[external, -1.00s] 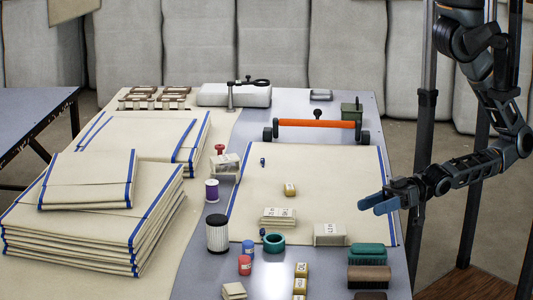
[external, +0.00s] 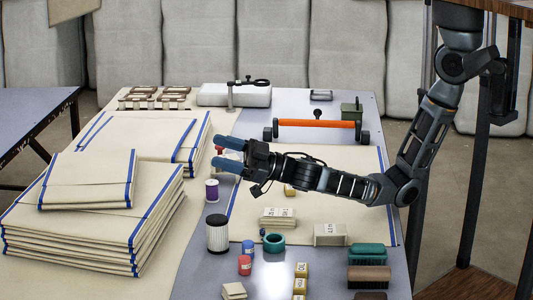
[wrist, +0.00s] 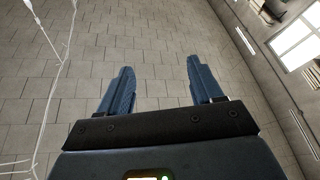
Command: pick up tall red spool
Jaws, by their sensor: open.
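A tall red spool (external: 219,152) stands at the right edge of the folded cloth stack, mostly hidden behind my gripper in the external view. My gripper (external: 217,154) is open, its two blue fingers pointing left, and appears in front of the spool. I cannot tell how near it is in depth. In the wrist view, my gripper (wrist: 160,68) has its fingers apart with nothing between them. That view shows only a block-patterned surface and windows, no spool. A shorter red spool (external: 245,265) stands near the front of the table.
A purple spool (external: 212,190) and a white ribbed cylinder (external: 218,234) stand just in front of my gripper. Folded cloth stacks (external: 90,215) fill the left. An orange-handled bar (external: 316,123) lies behind my arm. Labelled blocks and brushes (external: 368,253) crowd the front right.

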